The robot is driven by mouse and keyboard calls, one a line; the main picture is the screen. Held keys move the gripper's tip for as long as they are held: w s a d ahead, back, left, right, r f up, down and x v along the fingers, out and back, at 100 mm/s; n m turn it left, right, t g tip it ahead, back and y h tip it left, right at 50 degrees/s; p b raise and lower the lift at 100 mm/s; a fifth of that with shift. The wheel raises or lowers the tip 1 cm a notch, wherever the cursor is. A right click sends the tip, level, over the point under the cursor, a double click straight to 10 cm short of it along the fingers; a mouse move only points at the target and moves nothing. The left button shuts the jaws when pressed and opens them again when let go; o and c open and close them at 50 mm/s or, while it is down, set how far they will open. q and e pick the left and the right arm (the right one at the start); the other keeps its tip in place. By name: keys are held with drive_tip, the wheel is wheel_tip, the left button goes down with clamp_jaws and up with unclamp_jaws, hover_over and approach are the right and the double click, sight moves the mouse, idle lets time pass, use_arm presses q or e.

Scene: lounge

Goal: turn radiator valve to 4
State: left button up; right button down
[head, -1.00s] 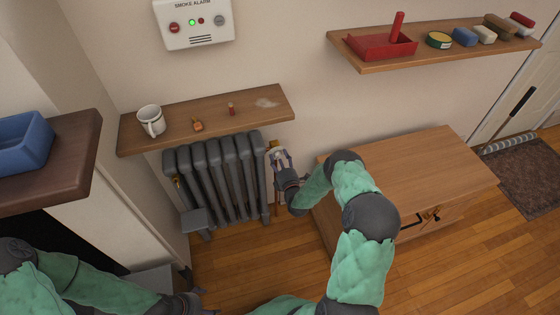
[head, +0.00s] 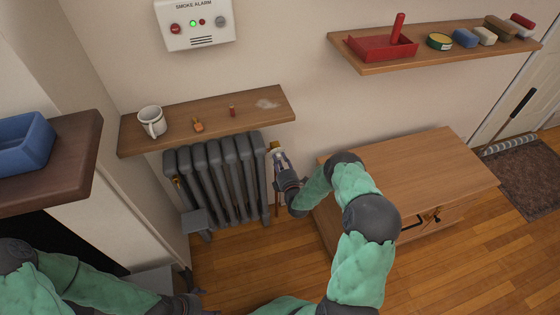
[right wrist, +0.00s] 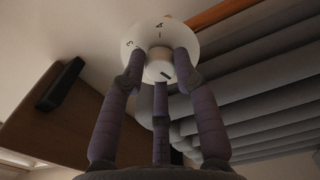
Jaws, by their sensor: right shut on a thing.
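The radiator (head: 215,180) is dark grey and ribbed and stands against the wall under a wooden shelf. Its valve (head: 275,147) is at the radiator's upper right end. In the right wrist view the valve shows as a white dial plate (right wrist: 192,33) with a smaller round knob (right wrist: 158,66) at its centre. The numerals 3 and 4 are readable, with 4 near the top. A short dark mark shows on the knob, but I cannot tell which numeral it points to. My right gripper (head: 280,158) is shut on the knob, its fingers around it. My left gripper (head: 200,300) is low at the bottom edge, partly cut off.
The wooden shelf (head: 215,115) above the radiator holds a white mug (head: 151,121) and small items. A wooden cabinet (head: 430,175) stands right of the valve, close to my right arm. A dark brown ledge (head: 70,160) with a blue bin (head: 22,143) is at the left.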

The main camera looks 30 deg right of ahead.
drive_tip(key=m, duration=0.6)
drive_tip(key=shift+d, duration=0.15)
drive_tip(key=m, duration=0.6)
drive_tip(key=shift+s+f, duration=0.1)
drive_tip(key=shift+f, duration=0.05)
drive_tip(key=m, duration=1.1)
drive_tip(key=shift+a+f+m, duration=0.1)
drive_tip(key=shift+a+m, duration=0.1)
drive_tip(key=shift+m, duration=0.2)
drive_tip(key=m, duration=0.5)
drive_tip(key=shift+a, duration=0.1)
drive_tip(key=m, duration=0.6)
drive_tip(key=shift+m, duration=0.4)
drive_tip(key=m, duration=0.5)
drive_tip(key=shift+a, duration=0.15)
drive_tip(key=m, duration=0.5)
drive_tip(key=shift+m, duration=0.4)
